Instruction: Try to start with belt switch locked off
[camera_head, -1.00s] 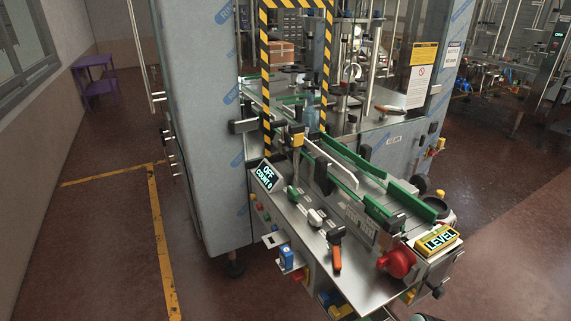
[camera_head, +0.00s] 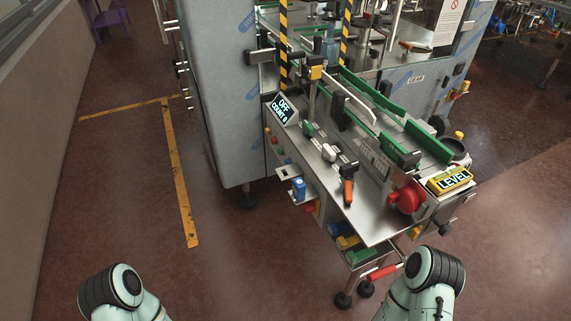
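The filling machine's conveyor end carries a steel panel (camera_head: 365,228). A display (camera_head: 284,108) on it reads OFF and COUNT 0. A large red knob (camera_head: 408,198) sits at the panel's right, beside a yellow-framed LEVEL sign (camera_head: 450,181). A green knob (camera_head: 309,129), a black-and-white knob (camera_head: 328,152) and an orange-handled lever (camera_head: 347,192) are along the panel. A blue padlock-like item (camera_head: 299,188) is on a small bracket at the front side. No label shows which control is the belt switch. Parts of my two arms show at the bottom; neither gripper is visible.
Green-railed conveyor (camera_head: 362,84) runs back into the machine. A low tray (camera_head: 362,256) with coloured items and a red-handled object (camera_head: 383,272) are below the panel. A yellow floor line (camera_head: 178,175) marks the left; open brown floor lies in front.

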